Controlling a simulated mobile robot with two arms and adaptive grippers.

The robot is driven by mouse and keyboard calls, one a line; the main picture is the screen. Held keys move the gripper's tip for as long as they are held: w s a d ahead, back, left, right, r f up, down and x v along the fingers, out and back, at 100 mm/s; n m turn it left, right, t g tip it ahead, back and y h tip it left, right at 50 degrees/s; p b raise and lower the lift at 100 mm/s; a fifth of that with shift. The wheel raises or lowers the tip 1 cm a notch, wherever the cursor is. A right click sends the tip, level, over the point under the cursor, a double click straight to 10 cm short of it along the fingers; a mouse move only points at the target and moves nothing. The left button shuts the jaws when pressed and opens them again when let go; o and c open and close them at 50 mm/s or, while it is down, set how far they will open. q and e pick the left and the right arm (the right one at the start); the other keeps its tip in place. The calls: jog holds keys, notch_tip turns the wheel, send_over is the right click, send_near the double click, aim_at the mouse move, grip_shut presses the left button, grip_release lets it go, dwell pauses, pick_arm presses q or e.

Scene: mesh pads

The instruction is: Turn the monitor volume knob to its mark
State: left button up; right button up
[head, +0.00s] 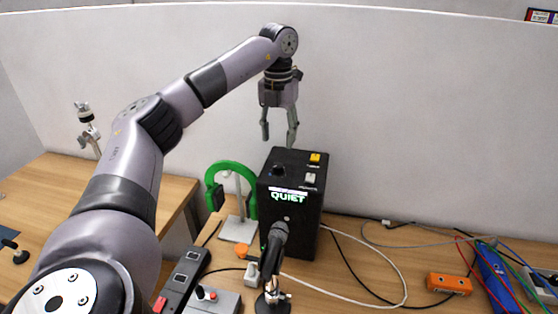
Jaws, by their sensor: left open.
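A black monitor box (300,222) stands on the wooden desk near the back wall, with a lit panel reading "QUIET" (288,197) on its front. A dark round knob (279,171) sits on its top face at the left. It is small and dark on dark, so I cannot make out its pointer or mark. My left gripper (279,139) is open and empty and points down. It hangs above the knob, with a visible gap between the fingertips and the box. My right gripper is not in view.
Yellow and white buttons (315,157) sit on the box's top right. Green headphones (222,168) hang on a stand to its left. A microphone (277,243) stands in front. A power strip (182,279), cables and an orange block (449,284) lie around.

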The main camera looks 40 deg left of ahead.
aim_at(278, 165)
pick_arm(q)
notch_tip(278, 165, down, 7)
jog(key=shift+s+f+p, duration=0.1)
jog(key=shift+f+p, duration=0.05)
jog(key=shift+p, duration=0.75)
jog(key=shift+f, duration=0.6)
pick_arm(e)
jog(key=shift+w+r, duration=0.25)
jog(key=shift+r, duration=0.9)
pick_arm(q)
jog(key=shift+c, duration=0.6)
grip_shut()
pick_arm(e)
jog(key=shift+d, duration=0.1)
